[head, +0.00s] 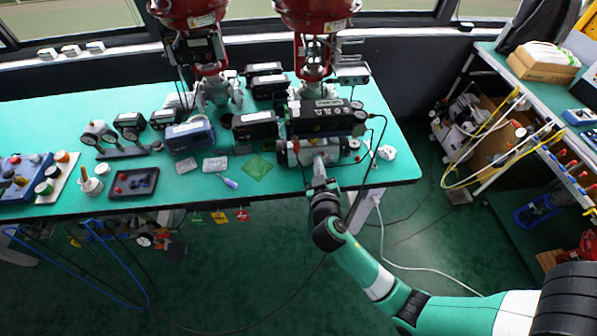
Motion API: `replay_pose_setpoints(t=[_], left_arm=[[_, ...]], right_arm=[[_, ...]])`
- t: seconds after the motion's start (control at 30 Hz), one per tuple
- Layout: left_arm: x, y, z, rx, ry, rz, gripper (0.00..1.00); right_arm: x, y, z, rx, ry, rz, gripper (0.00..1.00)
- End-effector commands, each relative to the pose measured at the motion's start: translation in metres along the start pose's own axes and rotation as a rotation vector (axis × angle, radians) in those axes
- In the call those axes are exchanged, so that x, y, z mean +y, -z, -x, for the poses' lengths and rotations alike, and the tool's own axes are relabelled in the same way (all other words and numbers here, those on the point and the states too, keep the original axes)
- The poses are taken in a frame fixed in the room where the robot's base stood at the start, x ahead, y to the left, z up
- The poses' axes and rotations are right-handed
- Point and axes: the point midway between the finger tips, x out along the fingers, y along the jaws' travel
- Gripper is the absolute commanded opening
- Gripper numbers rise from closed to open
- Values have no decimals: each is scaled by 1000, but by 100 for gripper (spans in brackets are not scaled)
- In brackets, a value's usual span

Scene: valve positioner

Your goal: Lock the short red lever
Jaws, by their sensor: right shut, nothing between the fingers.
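My right arm comes in from the lower right. My right gripper (319,163) is shut and empty, at the front of the valve positioner assembly (320,118) on the green bench. Its tip overlaps the silver lower body of the assembly, and I cannot tell whether it touches. My left gripper is not in view.
Left of my gripper lie a green card (257,167), a blue-handled tool (229,182) and a blue device (189,136). Several tags hang from the front edge. A cable drops at the right.

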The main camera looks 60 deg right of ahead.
Motion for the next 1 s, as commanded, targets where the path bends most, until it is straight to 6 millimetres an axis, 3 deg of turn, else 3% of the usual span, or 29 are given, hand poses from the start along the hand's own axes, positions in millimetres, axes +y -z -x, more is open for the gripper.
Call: replay_pose_setpoints(t=[0.03,0.1,0.63,0.77,1.0], left_arm=[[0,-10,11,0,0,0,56],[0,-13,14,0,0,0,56],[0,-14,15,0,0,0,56],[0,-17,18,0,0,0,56],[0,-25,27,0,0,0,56]], right_arm=[[-2,-20,-3,-9,-4,5,0],[-2,-28,-4,-15,-8,7,0],[0,-26,-13,-15,-12,3,0],[1,-27,-33,-16,-15,3,0],[1,-29,-86,-15,-14,3,0]])
